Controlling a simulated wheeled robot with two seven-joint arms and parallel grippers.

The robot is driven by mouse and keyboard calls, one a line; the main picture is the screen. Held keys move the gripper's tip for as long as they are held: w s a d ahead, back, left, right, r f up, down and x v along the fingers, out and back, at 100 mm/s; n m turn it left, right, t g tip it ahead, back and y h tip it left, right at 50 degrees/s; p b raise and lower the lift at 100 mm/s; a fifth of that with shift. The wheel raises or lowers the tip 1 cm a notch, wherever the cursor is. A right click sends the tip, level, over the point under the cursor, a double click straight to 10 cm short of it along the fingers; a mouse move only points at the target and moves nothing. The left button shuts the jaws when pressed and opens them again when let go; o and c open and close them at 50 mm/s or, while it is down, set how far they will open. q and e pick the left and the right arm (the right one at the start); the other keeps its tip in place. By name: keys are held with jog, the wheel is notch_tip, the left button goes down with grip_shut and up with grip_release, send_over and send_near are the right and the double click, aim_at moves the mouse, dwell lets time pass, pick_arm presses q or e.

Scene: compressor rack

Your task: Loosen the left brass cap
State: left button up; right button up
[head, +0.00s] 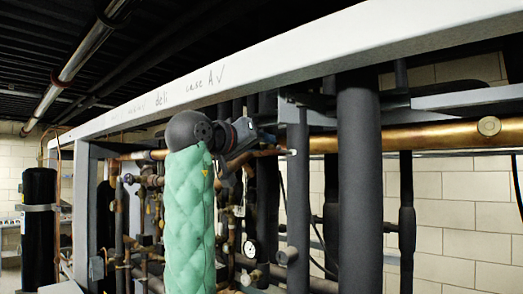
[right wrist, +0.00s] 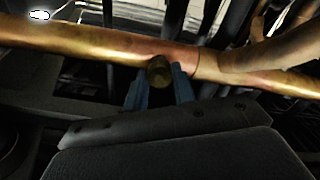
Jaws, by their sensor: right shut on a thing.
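The brass cap (right wrist: 158,70) is a small round dark-gold knob on the front of a copper pipe (right wrist: 90,42) in the right wrist view. My right gripper (right wrist: 160,84) has a blue finger on each side of the cap and is shut on it. In the head view my right gripper (head: 255,135) reaches in at the rack's copper pipe, and the held cap cannot be made out there. A second brass cap (head: 489,126) sits on the thick copper pipe farther right, with nothing touching it. My left gripper is not in view.
A white frame beam (head: 250,70) slants across above my right gripper. Thick black insulated pipes (head: 360,190) stand just right of it. Valves and a round gauge (head: 249,248) crowd the space below. A black cylinder (head: 39,215) stands at the far left.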

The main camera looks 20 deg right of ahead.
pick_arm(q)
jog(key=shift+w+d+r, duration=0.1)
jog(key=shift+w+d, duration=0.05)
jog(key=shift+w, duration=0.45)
pick_arm(e)
jog(key=shift+n, duration=0.4)
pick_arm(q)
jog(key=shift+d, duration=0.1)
pick_arm(e)
jog(key=shift+r, duration=0.1)
jog(key=o, duration=1)
jog(key=shift+a, duration=0.2)
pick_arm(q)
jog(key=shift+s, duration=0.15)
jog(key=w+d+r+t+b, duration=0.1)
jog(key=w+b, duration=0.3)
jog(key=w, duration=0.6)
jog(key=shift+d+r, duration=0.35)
pick_arm(e)
jog(key=v, duration=0.7)
jog(key=shift+s+a, duration=0.15)
jog(key=shift+a, duration=0.2)
